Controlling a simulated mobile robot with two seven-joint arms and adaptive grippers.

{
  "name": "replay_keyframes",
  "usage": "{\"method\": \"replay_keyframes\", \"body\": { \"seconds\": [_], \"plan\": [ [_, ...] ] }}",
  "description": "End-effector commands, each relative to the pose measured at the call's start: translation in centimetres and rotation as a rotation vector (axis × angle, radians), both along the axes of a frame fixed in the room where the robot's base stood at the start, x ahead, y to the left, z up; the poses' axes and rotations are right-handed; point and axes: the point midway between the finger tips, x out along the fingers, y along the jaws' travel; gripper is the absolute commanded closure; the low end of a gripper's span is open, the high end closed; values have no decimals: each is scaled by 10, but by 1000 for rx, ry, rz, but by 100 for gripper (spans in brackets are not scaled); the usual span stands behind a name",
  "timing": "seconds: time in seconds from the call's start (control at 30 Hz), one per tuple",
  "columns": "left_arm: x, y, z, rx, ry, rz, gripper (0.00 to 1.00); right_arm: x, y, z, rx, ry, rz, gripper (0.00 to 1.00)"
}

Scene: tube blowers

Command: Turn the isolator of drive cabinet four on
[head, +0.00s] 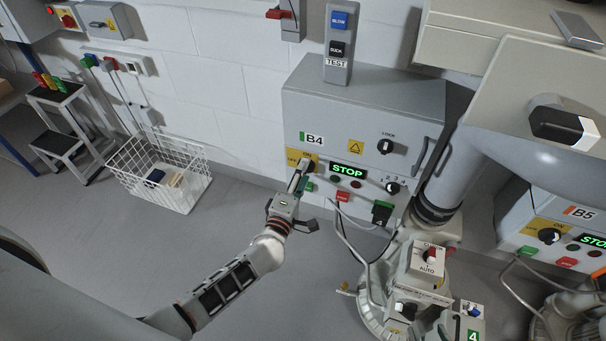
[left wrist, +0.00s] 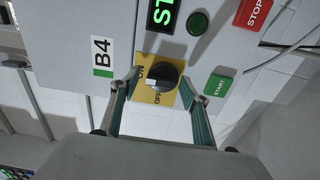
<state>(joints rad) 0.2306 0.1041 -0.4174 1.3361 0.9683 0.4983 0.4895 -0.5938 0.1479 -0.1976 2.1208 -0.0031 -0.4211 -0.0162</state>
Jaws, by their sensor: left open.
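The drive cabinet (head: 362,120) labelled B4 stands against the wall in the head view. Its isolator is a black rotary knob (left wrist: 166,75) on a yellow plate (left wrist: 150,95) marked ON and OFF, seen in the left wrist view. A pale mark on the knob faces the side between the two words; I cannot tell its exact setting. My left gripper (head: 301,180) is open in front of the isolator. In the left wrist view its fingers (left wrist: 160,90) stand on either side of the knob; contact is unclear.
A lit STOP display (head: 347,170) and a red button (head: 342,196) are beside the isolator. A green START button (left wrist: 217,86) is close to one finger. A white wire basket (head: 160,178) stands on the floor at left. A blower pipe (head: 470,165) stands at right, before cabinet B5 (head: 520,215).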

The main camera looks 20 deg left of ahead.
Motion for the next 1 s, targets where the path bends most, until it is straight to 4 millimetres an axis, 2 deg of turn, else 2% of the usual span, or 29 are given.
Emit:
{"method": "replay_keyframes", "body": {
  "seconds": [0.17, 0.4, 0.6, 0.8, 1.0],
  "plan": [
    [-21, 1, -2, -2, 3, 0, 54, -1, -1, -1, -1, 3, 0, 60],
    [-70, 3, -2, 1, 4, 0, 54, -2, -1, -2, -3, 4, -1, 60],
    [-103, 4, -1, 2, 3, -1, 54, -2, -2, -2, -3, 4, -1, 60],
    [-118, 4, -1, 1, 2, 0, 54, -2, -2, -2, -3, 4, -1, 60],
    [-119, 4, -1, 1, 1, 0, 54, -2, -2, -2, -3, 4, -1, 60]
  ]
}}
